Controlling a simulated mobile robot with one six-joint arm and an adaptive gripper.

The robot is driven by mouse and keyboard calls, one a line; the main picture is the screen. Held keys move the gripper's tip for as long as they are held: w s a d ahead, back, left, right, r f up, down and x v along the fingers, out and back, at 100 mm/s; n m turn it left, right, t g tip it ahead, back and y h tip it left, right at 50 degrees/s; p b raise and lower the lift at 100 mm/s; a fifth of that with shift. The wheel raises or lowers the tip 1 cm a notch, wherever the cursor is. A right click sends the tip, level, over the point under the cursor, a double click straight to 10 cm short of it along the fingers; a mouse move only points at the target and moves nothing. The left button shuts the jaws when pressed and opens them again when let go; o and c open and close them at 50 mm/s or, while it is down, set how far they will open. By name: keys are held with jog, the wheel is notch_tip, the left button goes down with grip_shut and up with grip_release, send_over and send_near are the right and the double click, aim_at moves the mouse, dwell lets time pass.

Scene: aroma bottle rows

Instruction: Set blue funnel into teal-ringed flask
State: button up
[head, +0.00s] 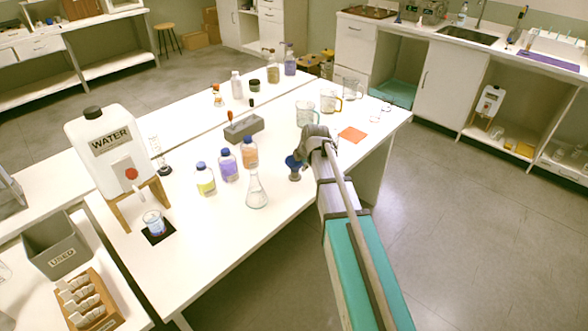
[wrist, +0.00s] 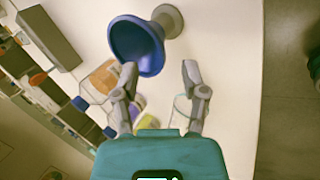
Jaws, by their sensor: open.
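The blue funnel (head: 293,162) stands near the right edge of the white table, its wide mouth up on a grey stand (head: 295,176). In the wrist view the funnel (wrist: 135,48) lies just beyond my fingertips, with the round grey stand (wrist: 172,20) beside it. My gripper (wrist: 158,72) is open and empty, with the funnel outside its fingers. In the head view my arm hides part of the gripper. A clear conical flask (head: 257,193) stands upright to the left of the funnel. Its glass also seems to show between the fingers (wrist: 182,110).
Several blue-capped bottles (head: 228,166) stand left of the flask. A grey block (head: 244,129), glass beakers (head: 304,113) and an orange square (head: 352,134) are farther back. A white water tank (head: 108,152) stands at the left. The table's front right is clear.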

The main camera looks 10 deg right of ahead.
aim_at(299, 167)
dwell(0.4)
jog(key=shift+b+x, duration=2.3)
jog(key=shift+x, duration=0.3)
grip_shut()
